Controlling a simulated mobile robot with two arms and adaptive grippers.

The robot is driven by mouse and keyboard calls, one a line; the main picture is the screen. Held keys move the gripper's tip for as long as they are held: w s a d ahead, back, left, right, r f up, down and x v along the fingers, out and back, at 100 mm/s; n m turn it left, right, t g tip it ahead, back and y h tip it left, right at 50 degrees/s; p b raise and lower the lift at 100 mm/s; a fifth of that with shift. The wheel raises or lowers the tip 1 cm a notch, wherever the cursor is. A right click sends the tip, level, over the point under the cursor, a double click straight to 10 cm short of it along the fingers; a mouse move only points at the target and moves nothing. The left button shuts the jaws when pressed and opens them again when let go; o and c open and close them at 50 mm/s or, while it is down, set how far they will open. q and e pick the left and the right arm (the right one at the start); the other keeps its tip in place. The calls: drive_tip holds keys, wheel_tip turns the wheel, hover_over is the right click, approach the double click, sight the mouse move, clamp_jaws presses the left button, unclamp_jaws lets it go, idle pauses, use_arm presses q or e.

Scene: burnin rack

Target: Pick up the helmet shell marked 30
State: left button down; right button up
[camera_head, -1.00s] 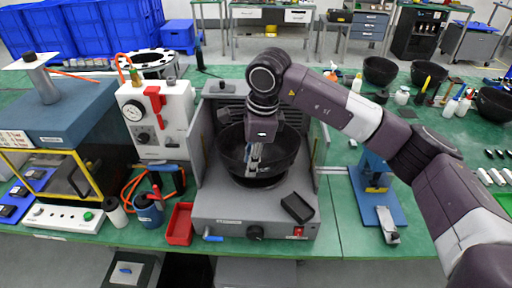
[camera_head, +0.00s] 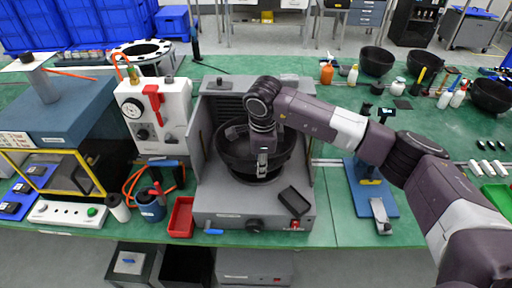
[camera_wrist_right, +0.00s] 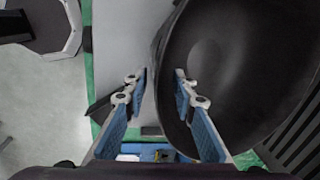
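A black bowl-like helmet shell (camera_head: 286,155) sits open side up in the grey bench machine; no number on it is readable. It also fills the right side of the wrist view (camera_wrist_right: 245,75). My right gripper (camera_head: 262,172) is at the shell's near side. In the wrist view my right gripper (camera_wrist_right: 161,80) is open, with one finger over the shell's inside and the other outside, the rim between them. I cannot tell whether either finger touches the wall. My left gripper is not in view.
More black shells (camera_head: 377,62) stand at the back right, among bottles and tools. A small black tray (camera_head: 294,201) lies on the machine's front, a red bin (camera_head: 181,217) to its left. A blue stand (camera_head: 372,190) is on the right. The machine's side walls flank the shell.

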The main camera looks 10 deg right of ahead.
clamp_jaws()
idle(0.4)
